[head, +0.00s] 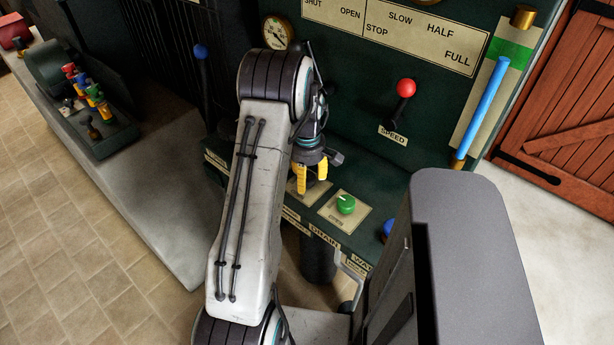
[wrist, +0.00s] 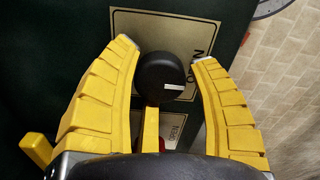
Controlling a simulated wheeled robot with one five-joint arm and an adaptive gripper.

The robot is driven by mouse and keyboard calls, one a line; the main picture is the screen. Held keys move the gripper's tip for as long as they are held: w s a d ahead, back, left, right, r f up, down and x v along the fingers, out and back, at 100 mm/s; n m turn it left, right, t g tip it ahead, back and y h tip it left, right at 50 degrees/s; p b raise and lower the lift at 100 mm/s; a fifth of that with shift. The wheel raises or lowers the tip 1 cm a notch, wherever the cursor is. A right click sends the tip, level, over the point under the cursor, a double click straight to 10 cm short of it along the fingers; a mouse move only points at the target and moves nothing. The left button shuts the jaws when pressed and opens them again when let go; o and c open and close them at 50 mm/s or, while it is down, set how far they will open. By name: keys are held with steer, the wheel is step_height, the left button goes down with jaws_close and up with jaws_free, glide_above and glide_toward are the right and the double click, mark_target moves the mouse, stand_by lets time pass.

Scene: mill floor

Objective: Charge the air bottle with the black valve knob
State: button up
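In the wrist view the black valve knob (wrist: 158,72) is round, with a white mark pointing to the lower right. It sits on a cream label plate (wrist: 190,35) on a dark green panel. My gripper (wrist: 165,51) is open, with one yellow finger on each side of the knob and visible gaps to it. Another yellow finger part reaches up from below toward the knob. In the head view my gripper (head: 312,178) points down over the panel, and the knob is hidden behind it. I cannot make out the air bottle for certain.
A green knob (head: 345,204) stands just right of my gripper, with a blue knob (head: 389,227) beyond it. A red-balled speed lever (head: 404,93) and a blue-topped lever (head: 202,66) rise nearby. Bare tiled floor (head: 90,200) lies to the left.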

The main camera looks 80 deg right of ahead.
steer(key=c, duration=0.9)
steer(key=shift+f+m, duration=0.1)
steer(key=shift+m, duration=0.3)
steer(key=m+b, duration=0.1)
steer(key=m, duration=0.2)
steer(key=m+b, duration=0.1)
steer(key=m, duration=0.4)
steer(key=shift+a+m+b, duration=0.1)
steer(key=shift+m+b, duration=0.2)
steer(key=shift+b, duration=0.05)
steer(key=m, duration=0.4)
steer(key=shift+b, duration=0.4)
steer(key=shift+m, duration=2.2)
